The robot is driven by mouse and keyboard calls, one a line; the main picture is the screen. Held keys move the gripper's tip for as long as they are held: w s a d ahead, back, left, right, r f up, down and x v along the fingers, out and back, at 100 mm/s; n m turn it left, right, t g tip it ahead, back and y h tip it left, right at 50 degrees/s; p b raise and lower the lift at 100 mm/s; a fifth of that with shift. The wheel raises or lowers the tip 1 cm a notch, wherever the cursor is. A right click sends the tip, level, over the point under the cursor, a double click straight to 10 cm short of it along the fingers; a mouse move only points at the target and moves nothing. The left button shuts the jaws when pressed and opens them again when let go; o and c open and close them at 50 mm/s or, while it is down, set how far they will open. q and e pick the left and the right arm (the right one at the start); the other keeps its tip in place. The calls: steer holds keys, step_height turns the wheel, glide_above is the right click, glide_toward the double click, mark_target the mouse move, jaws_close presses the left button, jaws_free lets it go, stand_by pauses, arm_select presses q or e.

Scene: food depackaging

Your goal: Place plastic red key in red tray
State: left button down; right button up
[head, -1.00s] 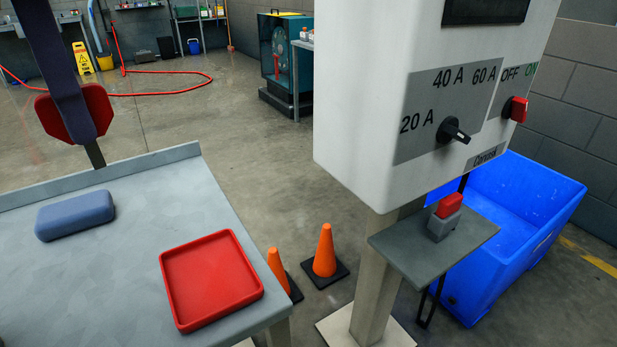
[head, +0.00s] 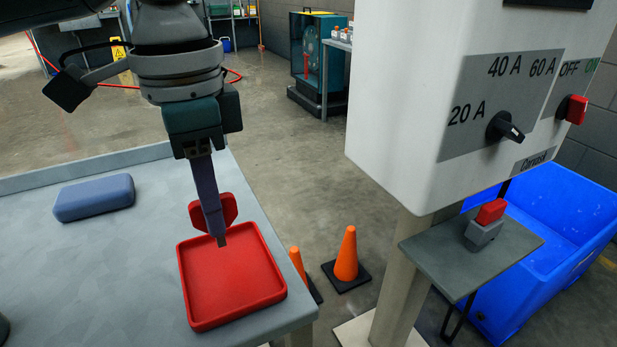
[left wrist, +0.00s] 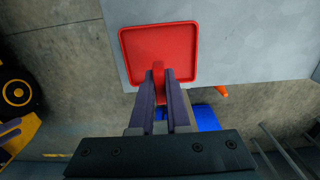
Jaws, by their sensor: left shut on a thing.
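My left gripper (head: 216,236) comes down from the top of the head view, shut on the plastic red key (head: 230,208). The key's flat red head shows on both sides of the purple fingers. The fingers hide its middle. In the left wrist view the red key (left wrist: 158,70) shows between the two fingertips (left wrist: 159,80). The red tray (head: 280,298) is a shallow square with a raised rim, lying on the grey table. The key appears held above the tray's far part; the exact height is hard to tell. The tray's rim also shows in the left wrist view (left wrist: 122,45).
A blue-grey rounded case (head: 94,197) lies left on the table (head: 110,270). A white control box (head: 410,120) on a post stands at right. A small shelf (head: 515,240) holds a grey block with a red top (head: 488,218). Orange cones (head: 346,255) stand beside the table.

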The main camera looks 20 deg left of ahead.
mark_target(220, 245)
arm_select(q)
steer(key=shift+f+b, duration=0.45)
steer(key=shift+f, duration=1.95)
steer(key=shift+f, duration=0.15)
steer(key=c, duration=0.9)
jaws_free()
